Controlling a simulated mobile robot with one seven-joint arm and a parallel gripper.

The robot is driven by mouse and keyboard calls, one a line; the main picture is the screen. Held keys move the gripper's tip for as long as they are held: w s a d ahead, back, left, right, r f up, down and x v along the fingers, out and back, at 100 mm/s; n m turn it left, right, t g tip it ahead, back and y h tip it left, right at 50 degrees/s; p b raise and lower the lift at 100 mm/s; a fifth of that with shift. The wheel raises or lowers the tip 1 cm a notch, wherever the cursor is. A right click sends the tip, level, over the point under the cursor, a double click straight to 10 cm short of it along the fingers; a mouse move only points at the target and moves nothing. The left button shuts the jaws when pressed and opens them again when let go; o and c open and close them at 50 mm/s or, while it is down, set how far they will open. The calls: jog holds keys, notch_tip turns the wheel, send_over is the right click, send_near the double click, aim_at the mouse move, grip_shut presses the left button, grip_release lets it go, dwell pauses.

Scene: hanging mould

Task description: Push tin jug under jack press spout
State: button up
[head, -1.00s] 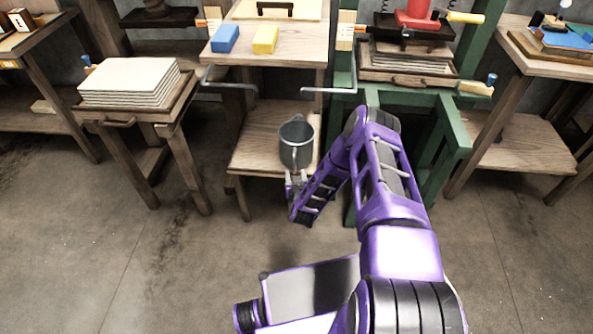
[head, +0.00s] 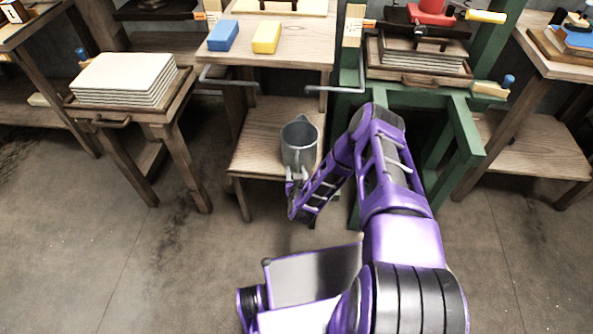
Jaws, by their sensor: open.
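The grey tin jug (head: 299,146) stands upright near the front right edge of the low wooden shelf (head: 262,135) of the middle bench. Its handle side faces my arm. My gripper (head: 297,178) is at the front of the jug, at the handle, with the jaws open. The jug and my arm partly hide the fingers, so I cannot tell whether they touch the handle. No part that I can clearly make out as a spout shows; a red press part (head: 438,14) is at the top right edge.
A blue block (head: 223,36) and a yellow block (head: 266,37) lie on the upper bench top. Grey metal handles (head: 335,89) stick out beneath it. The green frame (head: 465,130) stands right of the shelf. Stacked boards (head: 125,78) sit at left. The shelf's left part is clear.

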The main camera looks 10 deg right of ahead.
grip_shut()
dwell(1.4)
